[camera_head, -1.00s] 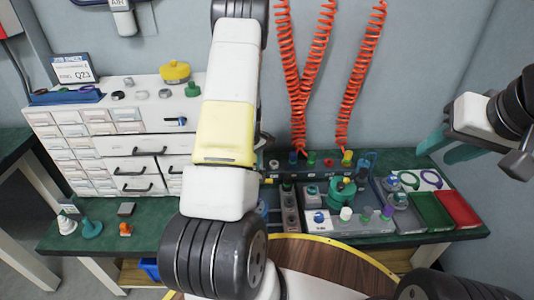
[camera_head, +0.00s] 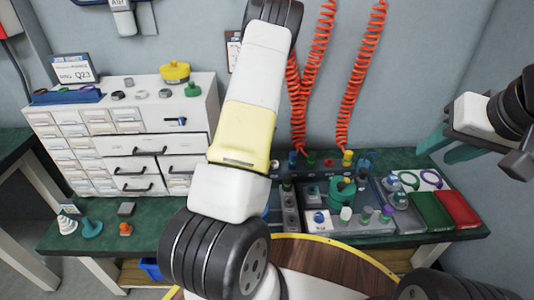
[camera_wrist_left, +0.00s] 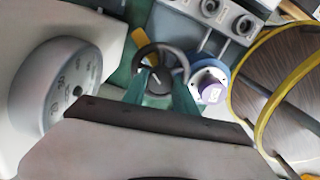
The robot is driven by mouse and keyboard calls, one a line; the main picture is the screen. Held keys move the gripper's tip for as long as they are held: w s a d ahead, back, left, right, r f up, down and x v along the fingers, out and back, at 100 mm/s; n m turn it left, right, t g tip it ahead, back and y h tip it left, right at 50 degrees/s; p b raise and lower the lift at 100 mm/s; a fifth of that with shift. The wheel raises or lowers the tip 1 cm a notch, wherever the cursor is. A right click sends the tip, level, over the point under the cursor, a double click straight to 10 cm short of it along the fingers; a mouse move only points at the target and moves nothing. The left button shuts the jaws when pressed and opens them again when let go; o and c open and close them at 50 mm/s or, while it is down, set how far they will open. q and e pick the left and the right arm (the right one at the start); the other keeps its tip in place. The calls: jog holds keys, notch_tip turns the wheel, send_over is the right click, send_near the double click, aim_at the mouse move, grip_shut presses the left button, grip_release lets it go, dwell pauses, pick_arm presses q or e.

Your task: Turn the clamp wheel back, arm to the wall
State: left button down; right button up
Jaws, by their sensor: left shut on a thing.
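In the left wrist view, a dark ring-shaped wheel (camera_wrist_left: 160,58), which looks like the clamp wheel, sits between the teal fingertips of my left gripper (camera_wrist_left: 163,90). The gripper is shut on it. A yellow piece (camera_wrist_left: 143,40) shows beside the wheel; I cannot tell whether it is the clamp arm. In the head view my left arm hides the left gripper and the wheel. My right gripper (camera_head: 453,143) is at the right, its teal fingers apart and empty, above the bench's right end.
In the left wrist view, a round grey dial (camera_wrist_left: 60,88) is close on the left and a purple-capped blue part (camera_wrist_left: 210,85) is right of the fingers. The head view shows a white drawer cabinet (camera_head: 90,125), green tray (camera_head: 432,210), red tray (camera_head: 458,208) and hanging red coiled hoses (camera_head: 362,75).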

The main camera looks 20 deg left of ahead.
pick_arm(q)
jog(key=n, duration=0.6)
dwell(0.6)
jog(key=c, duration=1)
grip_release()
jog(key=shift+o, duration=0.2)
jog(key=shift+r, duration=3.9)
